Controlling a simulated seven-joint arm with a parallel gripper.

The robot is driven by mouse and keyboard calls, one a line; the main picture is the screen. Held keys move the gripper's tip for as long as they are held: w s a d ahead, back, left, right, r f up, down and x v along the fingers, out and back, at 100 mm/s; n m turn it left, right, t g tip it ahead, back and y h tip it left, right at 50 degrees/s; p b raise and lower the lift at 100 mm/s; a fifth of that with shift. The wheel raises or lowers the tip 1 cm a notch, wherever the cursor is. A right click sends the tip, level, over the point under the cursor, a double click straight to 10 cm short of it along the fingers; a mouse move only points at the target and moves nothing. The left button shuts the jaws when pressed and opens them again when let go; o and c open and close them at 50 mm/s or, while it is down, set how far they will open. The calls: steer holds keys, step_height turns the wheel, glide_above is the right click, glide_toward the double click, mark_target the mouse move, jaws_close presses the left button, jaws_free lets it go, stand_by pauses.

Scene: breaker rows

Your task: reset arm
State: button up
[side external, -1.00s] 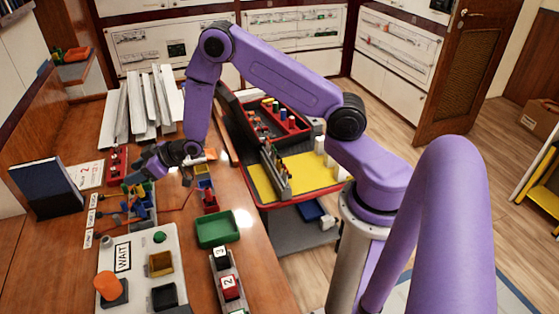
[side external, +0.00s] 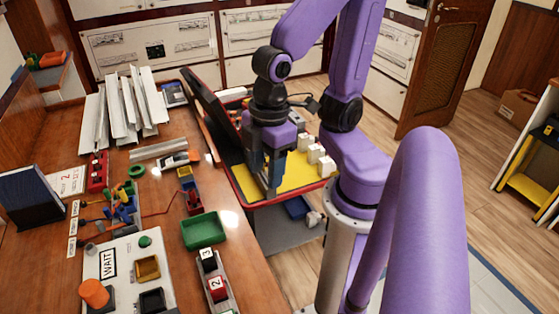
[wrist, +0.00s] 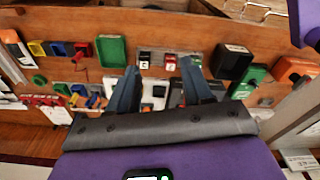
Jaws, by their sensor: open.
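My gripper (side external: 268,188) points down over the yellow tray (side external: 310,181) of the open red-edged case in the side external view. Its blue fingers are apart with nothing held between them. In the wrist view my gripper (wrist: 158,72) also shows open, with bare table and small blocks visible beyond the gap. My arm is folded up above the case, its forearm cut off by the top of the picture. The gripper hides part of the case. I cannot tell whether the fingertips touch anything there.
White blocks (side external: 318,156) stand in the case. On the wooden table are a green tray (side external: 204,231), a grey rail (side external: 158,150), numbered blocks (side external: 213,272), a WAIT panel (side external: 127,262) with an orange knob (side external: 94,293), a dark blue stand (side external: 31,193) and white stacked strips (side external: 130,110).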

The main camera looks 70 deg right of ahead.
steer(key=shift+s+d+r, duration=0.2)
steer(key=shift+s+d, duration=0.75)
steer(key=shift+s, duration=0.1)
steer(key=shift+c, duration=0.3)
stand_by(0.3)
